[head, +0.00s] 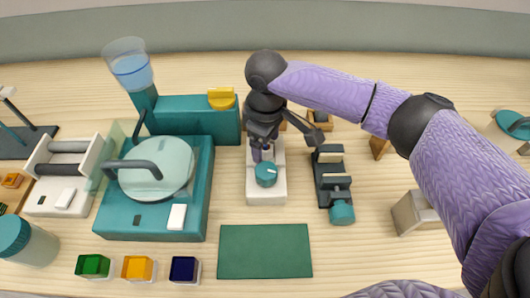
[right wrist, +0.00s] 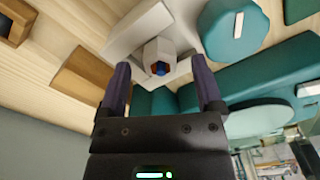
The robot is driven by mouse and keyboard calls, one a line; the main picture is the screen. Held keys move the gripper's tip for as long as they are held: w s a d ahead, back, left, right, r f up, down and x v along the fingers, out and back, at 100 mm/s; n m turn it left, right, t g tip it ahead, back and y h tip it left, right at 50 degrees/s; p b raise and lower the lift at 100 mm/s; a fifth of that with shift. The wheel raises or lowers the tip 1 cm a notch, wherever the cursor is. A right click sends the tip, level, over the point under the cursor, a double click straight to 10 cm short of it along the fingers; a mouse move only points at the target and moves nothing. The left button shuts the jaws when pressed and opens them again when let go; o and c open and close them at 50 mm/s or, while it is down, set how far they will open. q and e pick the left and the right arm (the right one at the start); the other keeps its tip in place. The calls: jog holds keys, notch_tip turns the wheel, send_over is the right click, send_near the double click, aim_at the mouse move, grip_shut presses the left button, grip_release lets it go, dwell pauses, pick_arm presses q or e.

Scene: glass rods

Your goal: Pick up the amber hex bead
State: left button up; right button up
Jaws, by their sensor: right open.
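I cannot make out an amber hex bead for certain. An amber block (head: 137,267) sits in a small pale dish at the front left of the head view, and a small orange piece (head: 12,180) lies at the far left edge. My right gripper (head: 262,148) points down over the white device with a teal knob (head: 266,174). In the right wrist view, the open fingers (right wrist: 161,68) stand either side of a pale faceted nozzle (right wrist: 160,57) with a blue and red centre. Nothing shows held between them. My left gripper is not in view.
A teal machine with a round lid (head: 155,165) stands left of my right gripper, and a black stand with a teal knob (head: 330,180) stands right. A green mat (head: 265,251) lies bare in front. Green (head: 92,266) and dark blue (head: 184,269) blocks flank the amber one.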

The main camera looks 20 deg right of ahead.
jog(key=shift+f, duration=0.4)
jog(key=shift+r, duration=0.1)
grip_shut()
notch_tip(320, 180, up, 9)
jog(key=p, duration=0.3)
jog(key=shift+r, duration=0.1)
jog(key=shift+r+p, duration=0.3)
jog(key=shift+r, duration=0.15)
